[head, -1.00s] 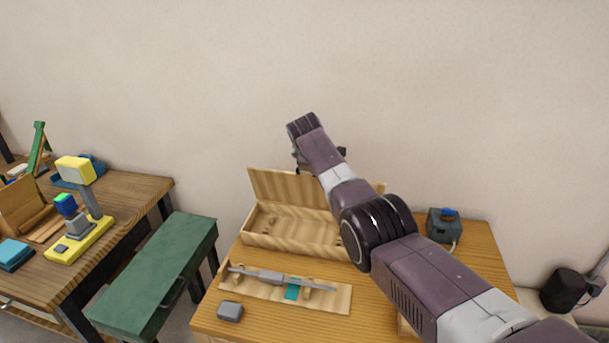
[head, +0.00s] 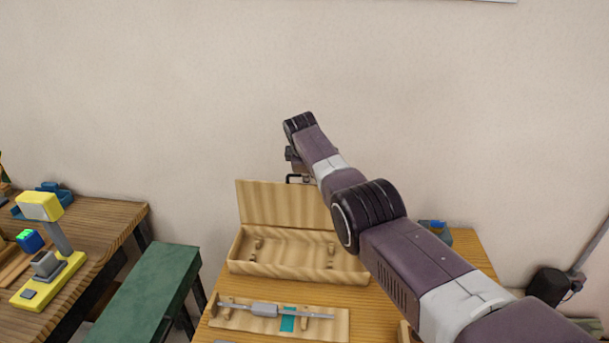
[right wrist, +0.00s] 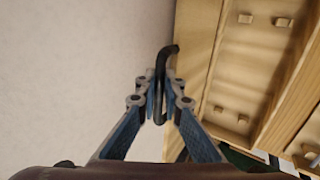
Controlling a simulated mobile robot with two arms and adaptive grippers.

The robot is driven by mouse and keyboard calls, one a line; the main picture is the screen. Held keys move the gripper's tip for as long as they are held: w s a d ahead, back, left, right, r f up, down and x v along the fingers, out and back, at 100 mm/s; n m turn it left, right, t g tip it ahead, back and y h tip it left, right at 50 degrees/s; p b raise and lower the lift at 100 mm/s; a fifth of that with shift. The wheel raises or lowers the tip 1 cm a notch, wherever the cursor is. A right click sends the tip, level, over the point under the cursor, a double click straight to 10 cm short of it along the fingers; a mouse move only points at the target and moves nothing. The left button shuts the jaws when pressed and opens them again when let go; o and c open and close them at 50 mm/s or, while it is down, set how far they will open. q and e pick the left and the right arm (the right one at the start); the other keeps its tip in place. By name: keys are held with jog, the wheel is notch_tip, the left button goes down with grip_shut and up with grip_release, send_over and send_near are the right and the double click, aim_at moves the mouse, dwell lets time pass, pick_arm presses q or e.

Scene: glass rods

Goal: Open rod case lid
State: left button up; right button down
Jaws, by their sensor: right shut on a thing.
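The wooden rod case (head: 300,272) stands on the table with its lid (head: 270,203) raised at the back, standing roughly upright. The case interior shows small wooden rests and no rod. A dark handle (head: 290,179) sits at the lid's top edge. My right gripper (head: 297,166) reaches over the case from the right, at that edge. In the right wrist view, its blue fingers (right wrist: 161,98) are closed on the dark handle (right wrist: 171,50), beside the open case (right wrist: 235,70). My arm hides the lid's right part. My left gripper is not in view.
A wooden board (head: 240,318) with a grey rod-like tool and a teal patch lies in front of the case. A grey-green box (head: 437,232) stands behind my arm. A green bench (head: 150,295) and a second table (head: 95,225) with a yellow stand are at left. The wall is close behind.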

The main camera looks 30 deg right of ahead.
jog(key=shift+d+f, duration=0.1)
jog(key=shift+f, duration=0.05)
dwell(0.5)
jog(key=c, duration=2.1)
grip_release()
